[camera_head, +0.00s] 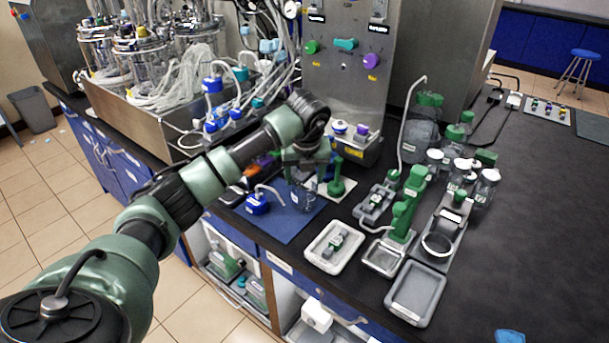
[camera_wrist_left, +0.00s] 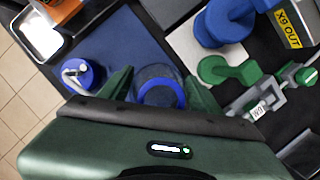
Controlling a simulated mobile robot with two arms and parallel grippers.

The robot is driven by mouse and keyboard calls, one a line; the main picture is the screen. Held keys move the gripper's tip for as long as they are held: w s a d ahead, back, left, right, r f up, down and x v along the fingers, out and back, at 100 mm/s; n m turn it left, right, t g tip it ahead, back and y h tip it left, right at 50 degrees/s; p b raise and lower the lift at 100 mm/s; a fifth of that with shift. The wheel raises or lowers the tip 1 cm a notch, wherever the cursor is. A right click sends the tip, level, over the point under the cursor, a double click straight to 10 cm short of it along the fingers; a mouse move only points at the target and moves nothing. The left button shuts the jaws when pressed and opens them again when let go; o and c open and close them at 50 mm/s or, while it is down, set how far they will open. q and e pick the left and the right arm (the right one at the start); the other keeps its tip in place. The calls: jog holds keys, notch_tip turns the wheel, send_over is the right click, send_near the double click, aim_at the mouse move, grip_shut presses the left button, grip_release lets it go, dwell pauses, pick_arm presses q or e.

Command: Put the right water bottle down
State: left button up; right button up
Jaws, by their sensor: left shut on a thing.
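A clear bottle with a blue ring at its open top (camera_wrist_left: 160,92) is between the fingers of my left gripper (camera_wrist_left: 158,90). In the head view the bottle (camera_head: 303,197) shows below my left gripper (camera_head: 304,172), over the blue mat (camera_head: 285,229). The gripper is shut on the bottle, which looks upright. I cannot tell whether its base touches the mat. A blue cap with a bent white tube (camera_head: 257,204) sits on the mat left of the bottle; it also shows in the left wrist view (camera_wrist_left: 80,74). My right gripper is not in view.
A green-topped fitting (camera_head: 337,185) stands on a white pad just right of the bottle. Trays (camera_head: 334,246) and green-capped bottles (camera_head: 424,124) stand further right. The steel control cabinet (camera_head: 350,60) rises behind. The mat's front part is free, near the counter edge.

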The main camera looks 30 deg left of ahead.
pick_arm(q)
jog(key=o, duration=1.6)
jog(key=b+v, duration=0.1)
jog(key=v, duration=1.1)
